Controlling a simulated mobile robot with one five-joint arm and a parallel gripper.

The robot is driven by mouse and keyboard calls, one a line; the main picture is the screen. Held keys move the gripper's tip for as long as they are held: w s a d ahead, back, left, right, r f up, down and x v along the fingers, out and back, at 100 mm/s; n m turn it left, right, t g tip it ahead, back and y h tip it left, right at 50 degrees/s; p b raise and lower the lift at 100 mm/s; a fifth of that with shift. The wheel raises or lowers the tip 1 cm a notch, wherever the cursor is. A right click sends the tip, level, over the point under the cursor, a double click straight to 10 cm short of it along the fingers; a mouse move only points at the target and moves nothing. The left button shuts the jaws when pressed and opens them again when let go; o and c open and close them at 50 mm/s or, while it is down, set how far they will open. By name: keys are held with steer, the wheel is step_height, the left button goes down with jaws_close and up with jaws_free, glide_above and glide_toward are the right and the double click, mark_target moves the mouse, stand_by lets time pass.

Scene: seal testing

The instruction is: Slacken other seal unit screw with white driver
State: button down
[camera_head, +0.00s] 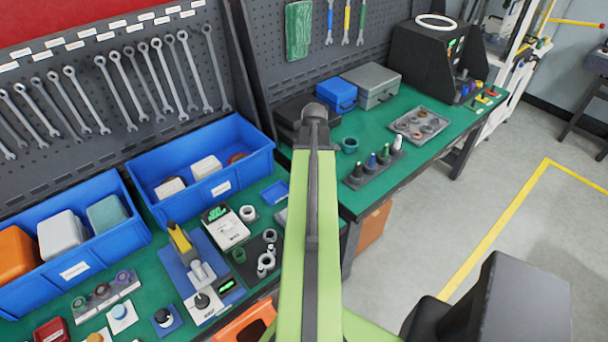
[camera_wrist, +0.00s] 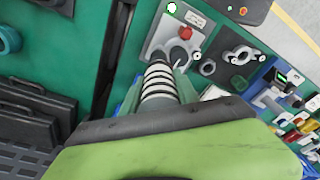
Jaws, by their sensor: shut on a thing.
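My gripper (camera_wrist: 158,100) is at the bottom middle of the wrist view, mostly hidden by its dark mount. It is shut on a white-and-black banded handle (camera_wrist: 158,82); I cannot tell for sure whether this is the white driver. In the head view my gripper is hidden behind the green arm. A rack (camera_head: 362,183) on the right bench holds several upright tools, one with a white top (camera_head: 397,142). Beyond the banded handle, the wrist view shows a light panel (camera_wrist: 187,18) with dark round parts and a red button. I cannot make out a seal unit screw.
Two blue bins (camera_head: 235,138) stand on the left bench, with small devices before them. A blue box (camera_head: 336,94), a grey case (camera_head: 372,85) and a parts tray (camera_head: 420,125) are on the right bench (camera_head: 400,180).

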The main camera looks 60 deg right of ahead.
steer(key=shift+r+p, duration=2.2)
steer(key=shift+r, duration=0.2)
steer(key=shift+f, duration=0.1)
